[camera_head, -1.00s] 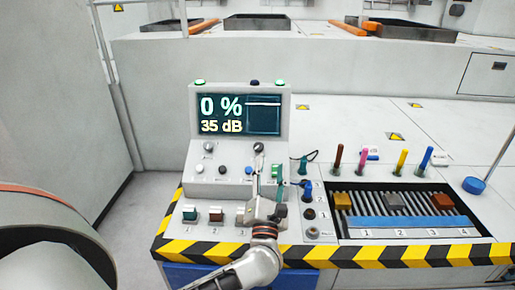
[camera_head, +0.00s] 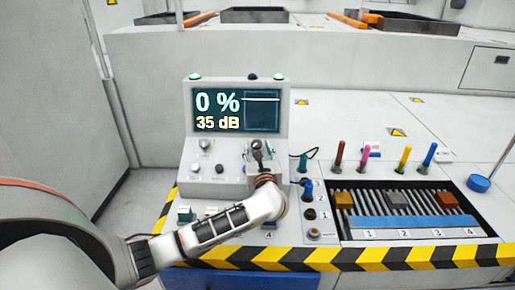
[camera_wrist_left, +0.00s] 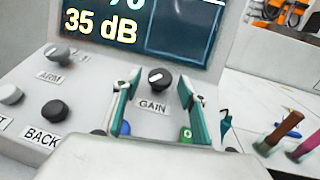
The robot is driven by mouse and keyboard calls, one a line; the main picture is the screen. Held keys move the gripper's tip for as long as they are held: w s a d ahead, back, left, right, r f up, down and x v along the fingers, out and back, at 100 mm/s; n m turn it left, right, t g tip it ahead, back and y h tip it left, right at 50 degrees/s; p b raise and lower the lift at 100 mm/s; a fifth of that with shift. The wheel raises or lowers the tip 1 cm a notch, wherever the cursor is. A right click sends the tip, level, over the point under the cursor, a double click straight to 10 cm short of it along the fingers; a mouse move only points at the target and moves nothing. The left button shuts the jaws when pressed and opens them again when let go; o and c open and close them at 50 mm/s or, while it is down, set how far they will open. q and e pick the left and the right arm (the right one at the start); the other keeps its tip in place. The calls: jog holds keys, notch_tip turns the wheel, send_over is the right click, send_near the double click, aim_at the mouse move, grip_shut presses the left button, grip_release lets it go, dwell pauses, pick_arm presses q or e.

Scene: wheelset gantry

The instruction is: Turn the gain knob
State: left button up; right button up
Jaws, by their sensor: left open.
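The gain knob (camera_wrist_left: 159,77) is a dark round knob with a white mark, above the GAIN label on the sloped panel in the left wrist view. My left gripper (camera_wrist_left: 156,84) is open, with one teal-edged finger on each side of the knob in that view. I cannot tell whether the fingers touch it. In the head view my left gripper (camera_head: 259,151) is at the right part of the console, below the screen, and largely hides the knob. The screen (camera_head: 237,110) reads 0 % and 35 dB. My right gripper is not in view.
The ARM knob (camera_wrist_left: 61,54) and the dark BACK button (camera_wrist_left: 54,111) are left of the gain knob. A green button (camera_wrist_left: 186,133) is close to the right finger.

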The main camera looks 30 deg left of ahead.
pick_arm(q)
jog(key=shift+w+a, duration=0.15)
jog(key=shift+w, duration=0.05)
jog(key=c, duration=1.1)
